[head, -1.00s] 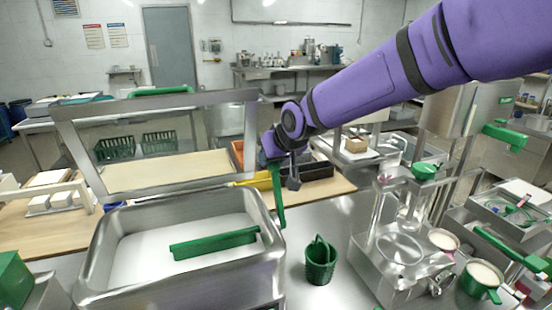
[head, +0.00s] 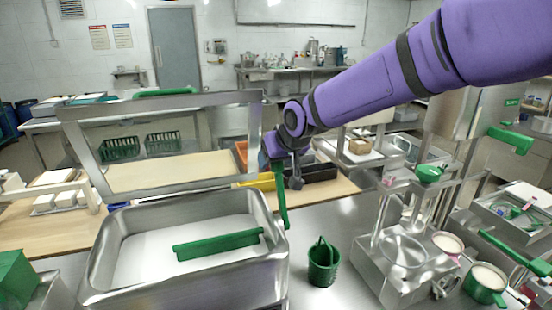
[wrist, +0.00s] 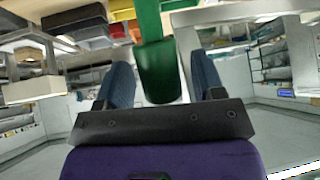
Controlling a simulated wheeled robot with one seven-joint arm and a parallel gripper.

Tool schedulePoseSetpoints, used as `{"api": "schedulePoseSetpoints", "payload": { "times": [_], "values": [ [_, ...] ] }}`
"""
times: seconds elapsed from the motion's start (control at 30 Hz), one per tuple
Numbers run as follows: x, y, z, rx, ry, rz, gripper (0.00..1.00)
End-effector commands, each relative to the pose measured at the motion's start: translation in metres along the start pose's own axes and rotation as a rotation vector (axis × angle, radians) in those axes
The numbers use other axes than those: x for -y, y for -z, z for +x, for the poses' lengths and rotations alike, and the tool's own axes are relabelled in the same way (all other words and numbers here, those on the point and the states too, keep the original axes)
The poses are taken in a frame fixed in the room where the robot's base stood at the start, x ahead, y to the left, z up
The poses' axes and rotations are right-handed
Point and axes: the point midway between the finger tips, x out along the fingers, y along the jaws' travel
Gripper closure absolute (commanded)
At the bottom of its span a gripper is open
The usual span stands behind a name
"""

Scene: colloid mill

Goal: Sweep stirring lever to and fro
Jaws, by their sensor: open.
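The green stirring lever (head: 281,200) hangs down at the right end of the metal trough (head: 188,213). A green paddle bar (head: 218,244) lies across the trough's white contents. My gripper (head: 283,168) is at the upper part of the lever. In the wrist view my gripper (wrist: 162,68) is open, with two dark blue fingers apart. The lever (wrist: 160,75) stands between them, with a gap visible on each side. Its upper end runs out of the wrist view.
A metal frame (head: 72,145) rises behind the trough. A green basket (head: 323,262) stands on the counter to the right of the lever. A metal mill (head: 395,275) and measuring cups of white matter (head: 486,284) are further right. Yellow and black bins (head: 320,172) stand behind.

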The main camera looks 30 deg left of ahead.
Motion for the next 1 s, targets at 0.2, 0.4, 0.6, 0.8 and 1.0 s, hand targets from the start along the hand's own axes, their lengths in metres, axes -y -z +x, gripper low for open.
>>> {"api": "schedulePoseSetpoints", "payload": {
  "times": [0.2, 0.4, 0.6, 0.8, 1.0],
  "values": [
    [0.000, 0.001, -0.014, -0.002, -0.001, -0.001, 0.38],
    [-0.001, 0.001, -0.050, -0.003, -0.001, -0.001, 0.38],
    [-0.001, 0.001, -0.084, -0.002, -0.001, 0.000, 0.38],
    [-0.001, 0.000, -0.103, 0.000, 0.000, 0.001, 0.38],
    [0.000, 0.000, -0.108, 0.000, 0.000, 0.000, 0.38]
  ]
}}
